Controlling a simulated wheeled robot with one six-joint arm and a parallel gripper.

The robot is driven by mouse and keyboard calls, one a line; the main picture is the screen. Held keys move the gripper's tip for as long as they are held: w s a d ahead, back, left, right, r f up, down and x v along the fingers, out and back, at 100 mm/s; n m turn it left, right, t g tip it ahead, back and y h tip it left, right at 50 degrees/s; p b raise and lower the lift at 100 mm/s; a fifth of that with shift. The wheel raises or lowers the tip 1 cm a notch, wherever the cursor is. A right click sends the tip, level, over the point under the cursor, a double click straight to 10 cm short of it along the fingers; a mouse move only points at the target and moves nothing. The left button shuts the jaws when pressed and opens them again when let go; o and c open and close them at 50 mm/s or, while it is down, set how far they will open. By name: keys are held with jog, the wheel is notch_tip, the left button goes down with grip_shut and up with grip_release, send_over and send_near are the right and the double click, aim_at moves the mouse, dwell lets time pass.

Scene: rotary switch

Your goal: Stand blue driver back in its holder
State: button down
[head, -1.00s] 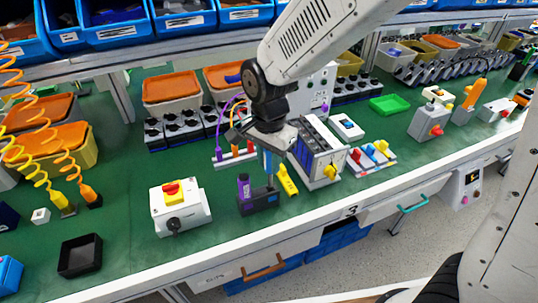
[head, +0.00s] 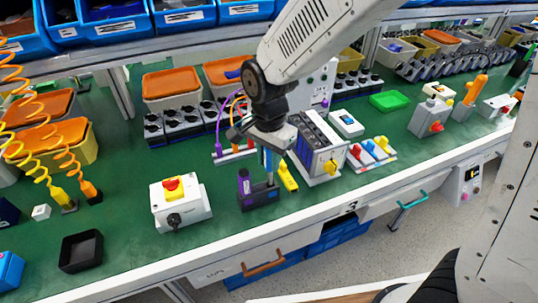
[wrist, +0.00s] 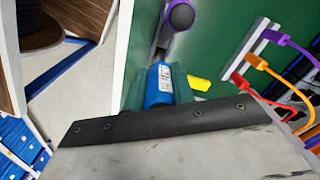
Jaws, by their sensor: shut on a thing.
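My gripper (head: 266,143) is over the dark holder (head: 258,199) near the bench's front edge, shut on the blue driver (head: 267,160). The driver hangs about upright, its lower end at the right part of the holder. I cannot tell whether it is inside the slot.
A yellow object (head: 288,177) lies right of the holder. A white box with a rotary switch (head: 181,203) stands to the left. A rack with purple, orange and red cables (head: 235,154) is behind, and a grey-white module (head: 318,150) to the right.

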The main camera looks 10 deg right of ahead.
jog(key=shift+f, duration=3.15)
jog(key=c, duration=1.1)
grip_release()
jog(key=shift+r, duration=3.95)
